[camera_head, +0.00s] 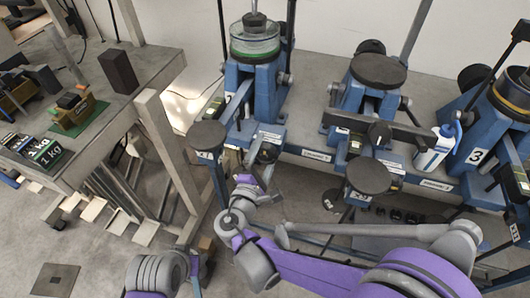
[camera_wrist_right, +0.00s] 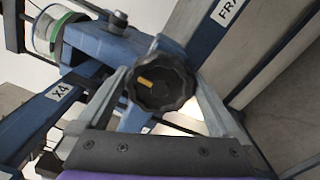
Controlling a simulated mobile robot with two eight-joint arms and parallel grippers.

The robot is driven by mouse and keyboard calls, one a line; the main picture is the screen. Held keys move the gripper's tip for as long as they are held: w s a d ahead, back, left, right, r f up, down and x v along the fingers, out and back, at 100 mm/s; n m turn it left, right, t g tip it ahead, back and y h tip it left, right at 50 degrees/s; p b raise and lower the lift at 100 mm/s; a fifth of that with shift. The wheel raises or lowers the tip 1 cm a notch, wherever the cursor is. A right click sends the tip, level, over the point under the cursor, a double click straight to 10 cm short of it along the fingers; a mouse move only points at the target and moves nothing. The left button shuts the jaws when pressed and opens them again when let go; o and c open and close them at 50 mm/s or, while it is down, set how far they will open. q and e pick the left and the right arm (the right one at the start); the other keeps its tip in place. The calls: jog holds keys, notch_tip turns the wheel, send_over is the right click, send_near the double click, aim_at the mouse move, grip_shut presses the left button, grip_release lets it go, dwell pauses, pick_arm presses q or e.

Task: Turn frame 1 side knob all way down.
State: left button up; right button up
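Frame 1 (camera_head: 262,68) is the blue lever frame at the left of the row. Its side knob is a black, scalloped knob (camera_wrist_right: 160,82) with a yellow mark, facing the right wrist camera. The mark points to the left and slightly up there. My right gripper (camera_wrist_right: 160,98) has its two grey fingers on either side of the knob. I cannot tell whether both fingers touch it. In the head view my right gripper (camera_head: 256,176) is low at the front of frame 1, by the knob, which is mostly hidden there. My left gripper is out of view.
Frame 2 (camera_head: 365,95) and frame 3 (camera_head: 485,130) stand to the right on the same grey bench. Round black pads (camera_head: 368,176) stick out in front. A white and blue bottle (camera_head: 434,150) stands between them. A workbench (camera_head: 130,95) is at the left.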

jog(key=shift+v, duration=3.1)
